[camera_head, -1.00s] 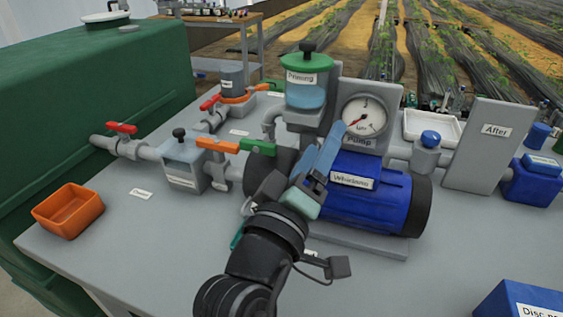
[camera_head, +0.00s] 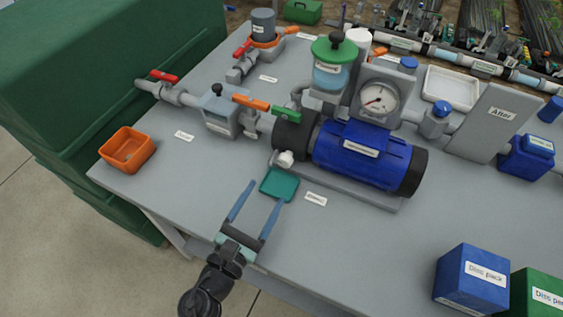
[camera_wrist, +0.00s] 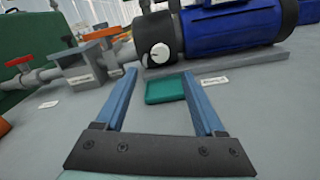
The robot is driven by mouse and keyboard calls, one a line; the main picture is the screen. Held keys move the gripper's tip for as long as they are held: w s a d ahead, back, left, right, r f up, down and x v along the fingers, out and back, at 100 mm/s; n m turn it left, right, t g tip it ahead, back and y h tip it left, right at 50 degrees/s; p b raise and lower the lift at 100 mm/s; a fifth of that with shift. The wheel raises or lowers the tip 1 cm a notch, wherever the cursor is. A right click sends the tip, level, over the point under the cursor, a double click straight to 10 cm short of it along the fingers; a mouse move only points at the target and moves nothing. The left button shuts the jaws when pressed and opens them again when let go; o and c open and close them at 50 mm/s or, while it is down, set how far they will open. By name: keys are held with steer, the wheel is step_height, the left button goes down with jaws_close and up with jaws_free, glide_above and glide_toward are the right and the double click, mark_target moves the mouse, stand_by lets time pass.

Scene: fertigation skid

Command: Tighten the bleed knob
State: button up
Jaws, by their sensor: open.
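A small white round knob (camera_head: 285,160), apparently the bleed knob, sits low on the front of the pump's dark grey casing (camera_head: 292,136). In the wrist view the white knob (camera_wrist: 160,52) shows a dark mark on its face and is unobstructed. My gripper (camera_head: 266,193) is open and empty, above the front part of the table, apart from the knob. In the wrist view its blue fingers (camera_wrist: 159,72) point towards the pump, with the knob beyond and between their tips. The knob's thread is hidden.
A shallow teal tray (camera_head: 279,184) lies on the table below the knob. The blue motor (camera_head: 362,157) adjoins the casing on the right. A green-handled valve (camera_head: 286,115) is above left, a strainer (camera_head: 218,117) left. An orange bin (camera_head: 128,149) stands at the left edge.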

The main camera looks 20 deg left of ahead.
mark_target(283, 164)
steer(key=w, duration=0.9)
steer(key=shift+w+d, duration=0.1)
steer(key=shift+d, duration=0.05)
jaws_close()
